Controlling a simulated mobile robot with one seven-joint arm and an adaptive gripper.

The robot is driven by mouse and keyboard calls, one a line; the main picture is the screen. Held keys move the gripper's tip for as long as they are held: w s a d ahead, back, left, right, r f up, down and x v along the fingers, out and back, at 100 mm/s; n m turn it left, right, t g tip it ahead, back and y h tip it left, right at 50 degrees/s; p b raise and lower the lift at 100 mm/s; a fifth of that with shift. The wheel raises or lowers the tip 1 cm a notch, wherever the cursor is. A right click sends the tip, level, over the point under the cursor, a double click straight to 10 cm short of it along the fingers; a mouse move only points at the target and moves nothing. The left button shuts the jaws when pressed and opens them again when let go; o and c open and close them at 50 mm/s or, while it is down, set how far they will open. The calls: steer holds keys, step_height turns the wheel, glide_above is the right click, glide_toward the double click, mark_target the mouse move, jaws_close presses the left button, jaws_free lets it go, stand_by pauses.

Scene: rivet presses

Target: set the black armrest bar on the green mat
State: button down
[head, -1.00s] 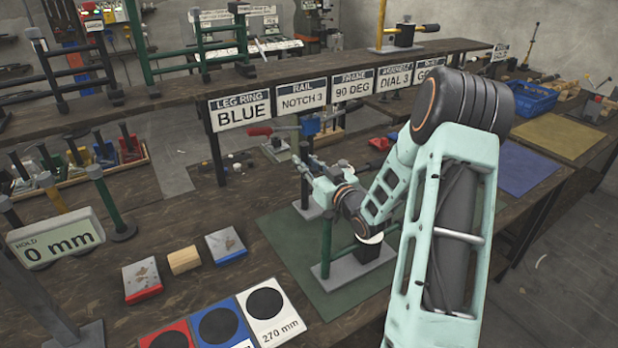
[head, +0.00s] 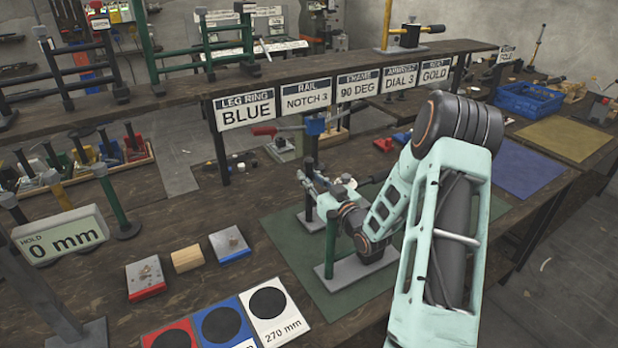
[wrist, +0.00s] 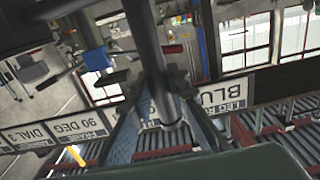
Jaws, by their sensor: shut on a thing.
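The green mat (head: 282,232) lies on the bench in the middle of the head view. A frame with a green post (head: 331,243) and grey foot bars stands on it. My gripper (head: 318,186) is over the mat beside this frame, partly hidden by my wrist. In the wrist view a dark bar (wrist: 146,38) runs down between the fingers of my gripper (wrist: 165,125), which is shut on it. I take it for the black armrest bar. In the head view I cannot separate the bar from the dark posts near the gripper.
Sign boards (head: 302,98) hang from a raised shelf behind the mat. A blue press with a red lever (head: 264,130) stands beneath them. Small blocks (head: 187,258) and colour cards (head: 218,326) lie left of the mat. A blue mat (head: 525,168) lies to the right.

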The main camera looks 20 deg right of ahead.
steer(key=shift+f+b, duration=0.35)
steer(key=shift+b, duration=0.15)
steer(key=c, duration=1.8)
jaws_free()
steer(key=shift+c, duration=0.2)
steer(key=shift+r+p, duration=0.9)
steer(key=shift+p, duration=0.3)
steer(key=s+d+b, duration=0.2)
steer(key=s, duration=1)
steer(key=shift+d+f, duration=0.15)
steer(key=shift+f, duration=0.15)
steer(key=shift+w, duration=0.1)
